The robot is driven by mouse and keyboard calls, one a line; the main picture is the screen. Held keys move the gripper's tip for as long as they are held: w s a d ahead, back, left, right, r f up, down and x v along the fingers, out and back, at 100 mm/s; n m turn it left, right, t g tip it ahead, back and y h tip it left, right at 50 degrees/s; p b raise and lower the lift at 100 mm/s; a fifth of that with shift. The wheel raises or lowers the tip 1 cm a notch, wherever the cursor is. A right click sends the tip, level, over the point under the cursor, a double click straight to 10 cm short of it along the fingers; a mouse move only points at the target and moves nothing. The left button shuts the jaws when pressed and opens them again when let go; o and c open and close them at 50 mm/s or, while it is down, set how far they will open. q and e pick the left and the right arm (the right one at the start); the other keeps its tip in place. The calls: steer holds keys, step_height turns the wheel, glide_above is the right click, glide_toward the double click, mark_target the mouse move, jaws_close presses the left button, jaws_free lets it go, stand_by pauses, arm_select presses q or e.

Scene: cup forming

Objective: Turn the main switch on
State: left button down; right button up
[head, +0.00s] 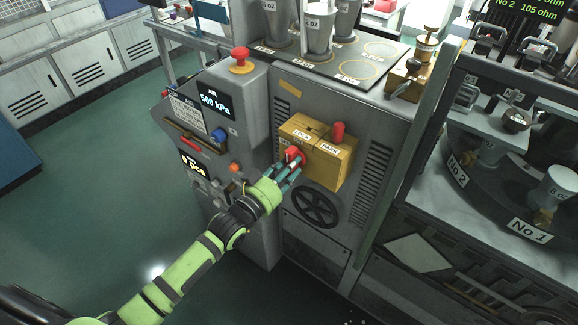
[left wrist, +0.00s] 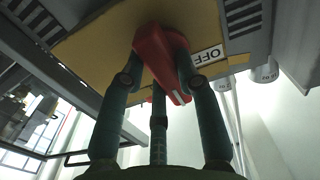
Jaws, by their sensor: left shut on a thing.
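The main switch is a red handle (head: 292,155) on the front of a yellow box (head: 325,165) on the grey machine. In the left wrist view the red handle (left wrist: 160,58) lies between my dark fingers, on a yellow plate (left wrist: 95,45). A white mark shows near its narrow end. An OFF label (left wrist: 207,56), upside down in this view, sits right beside the handle. My left gripper (head: 289,168) is shut on the handle, and its fingers cover part of it in the head view. My right gripper is not in view.
A second red knob (head: 338,132) stands on the yellow box, close to my left gripper. A black handwheel (head: 316,204) is below. A panel with a red mushroom button (head: 241,60) and displays stands left. The green floor at left is open.

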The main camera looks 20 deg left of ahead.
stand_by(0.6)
arm_select(q)
steer(key=c, duration=0.9)
jaws_free()
steer(key=v, duration=1.2)
steer(key=shift+r, duration=0.1)
